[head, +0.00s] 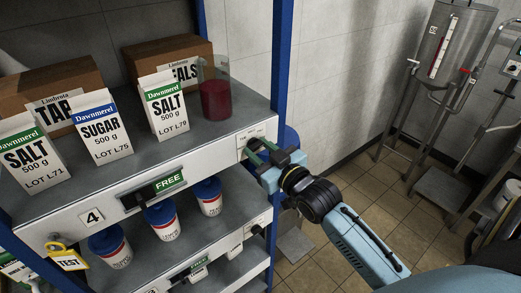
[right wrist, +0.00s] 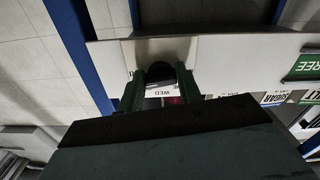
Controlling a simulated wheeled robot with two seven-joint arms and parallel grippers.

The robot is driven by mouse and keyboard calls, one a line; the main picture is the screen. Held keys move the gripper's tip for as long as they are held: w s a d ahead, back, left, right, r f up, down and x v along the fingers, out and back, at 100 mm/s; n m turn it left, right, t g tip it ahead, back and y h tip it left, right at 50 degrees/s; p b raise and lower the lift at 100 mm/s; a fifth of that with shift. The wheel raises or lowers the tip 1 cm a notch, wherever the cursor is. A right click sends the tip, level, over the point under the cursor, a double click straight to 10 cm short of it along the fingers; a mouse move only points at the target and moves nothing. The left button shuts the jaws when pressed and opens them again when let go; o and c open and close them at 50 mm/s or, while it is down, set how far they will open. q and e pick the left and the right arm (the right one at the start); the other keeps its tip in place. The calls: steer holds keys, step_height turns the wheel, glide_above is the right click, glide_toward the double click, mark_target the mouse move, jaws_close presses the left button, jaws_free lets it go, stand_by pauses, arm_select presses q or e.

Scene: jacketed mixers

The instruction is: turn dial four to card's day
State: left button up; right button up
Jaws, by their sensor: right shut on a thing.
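My right gripper (head: 262,154) is at the right end of the upper shelf's front edge, with its fingers against a dial there. In the right wrist view its two dark green fingers (right wrist: 159,92) are closed on either side of a dark, round-topped dial (right wrist: 160,72). A small white strip reading WED (right wrist: 166,93) shows between the fingers. A pale plate (right wrist: 142,50) lies behind the dial; most of its markings are hidden. The number 4 plate (head: 92,217) is on the same shelf edge at the left. I cannot make out a separate day card. My left gripper is not in view.
The upper shelf holds salt and sugar cartons (head: 104,127), brown boxes and a red-filled beaker (head: 215,98). Blue-lidded tubs (head: 163,220) stand below. Open tiled floor (head: 390,210) lies right.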

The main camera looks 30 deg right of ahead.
steer(key=shift+m, duration=0.9)
steer(key=o, duration=1)
steer(key=shift+s, duration=0.1)
steer(key=shift+s+d+b, duration=0.15)
steer(key=shift+s+b, duration=0.35)
steer(key=shift+s, duration=1.7)
steer(key=shift+s+d+b, duration=0.15)
steer(key=shift+s+b, duration=0.3)
steer(key=shift+s, duration=1.75)
steer(key=shift+s+d+b, duration=0.15)
steer(key=shift+s+b, duration=0.35)
steer(key=shift+s, duration=1.7)
